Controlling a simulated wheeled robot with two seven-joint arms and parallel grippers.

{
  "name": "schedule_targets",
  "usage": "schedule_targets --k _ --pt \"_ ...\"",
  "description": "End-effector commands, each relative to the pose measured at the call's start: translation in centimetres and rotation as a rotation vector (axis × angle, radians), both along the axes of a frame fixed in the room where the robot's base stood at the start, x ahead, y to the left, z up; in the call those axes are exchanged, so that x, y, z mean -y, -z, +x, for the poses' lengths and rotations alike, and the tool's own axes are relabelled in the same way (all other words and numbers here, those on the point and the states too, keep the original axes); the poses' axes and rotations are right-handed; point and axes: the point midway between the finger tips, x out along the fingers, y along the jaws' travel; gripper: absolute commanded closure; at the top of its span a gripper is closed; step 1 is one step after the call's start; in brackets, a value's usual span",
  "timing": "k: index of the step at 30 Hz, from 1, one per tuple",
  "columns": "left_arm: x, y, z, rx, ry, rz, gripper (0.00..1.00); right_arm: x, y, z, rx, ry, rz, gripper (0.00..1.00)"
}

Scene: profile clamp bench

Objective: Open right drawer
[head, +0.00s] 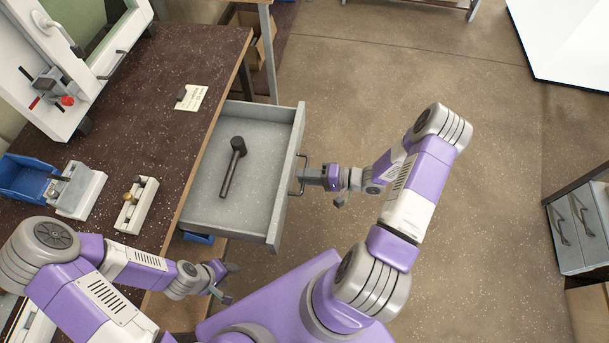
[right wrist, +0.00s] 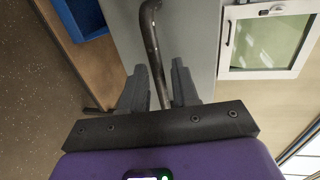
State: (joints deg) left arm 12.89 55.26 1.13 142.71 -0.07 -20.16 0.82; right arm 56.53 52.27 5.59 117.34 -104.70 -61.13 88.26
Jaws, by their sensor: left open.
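The grey drawer (head: 235,224) is pulled well out from under the brown bench in the head view. A dark hammer (head: 233,166) lies inside it. Its bar handle (head: 300,175) is on the front face and also shows in the right wrist view (right wrist: 152,45). My right gripper (head: 310,176) is at this handle. In the right wrist view its two fingers (right wrist: 158,85) stand on either side of the bar, with a visible gap on each side. My left gripper (head: 228,282) is open and empty, low near the bench's front edge.
The floor (head: 350,80) right of the drawer is clear. A grey drawer cabinet (head: 580,230) stands at far right.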

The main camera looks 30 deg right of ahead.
Motion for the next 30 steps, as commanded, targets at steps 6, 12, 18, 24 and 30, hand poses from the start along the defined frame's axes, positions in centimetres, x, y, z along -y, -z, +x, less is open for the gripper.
schedule_targets --k 6,12,18,24,30 --pt "0.0 -0.7 0.0 0.000 0.000 0.000 0.50 2.8 -0.8 -2.2 0.000 0.004 -0.004 0.70" --pt "0.0 -1.1 0.0 0.000 0.000 0.000 0.50 4.8 -1.4 -3.9 0.001 0.003 -0.003 0.70" --pt "0.0 -1.1 0.0 0.000 0.000 0.000 0.50 5.3 -1.5 -4.4 0.000 0.001 -0.002 0.70" --pt "0.0 -1.1 0.0 0.000 0.000 0.000 0.50 5.3 -1.5 -4.4 0.000 0.001 -0.002 0.70" --pt "0.0 -1.1 0.0 0.000 0.000 0.000 0.50 5.3 -1.5 -4.4 0.000 0.001 -0.002 0.70"
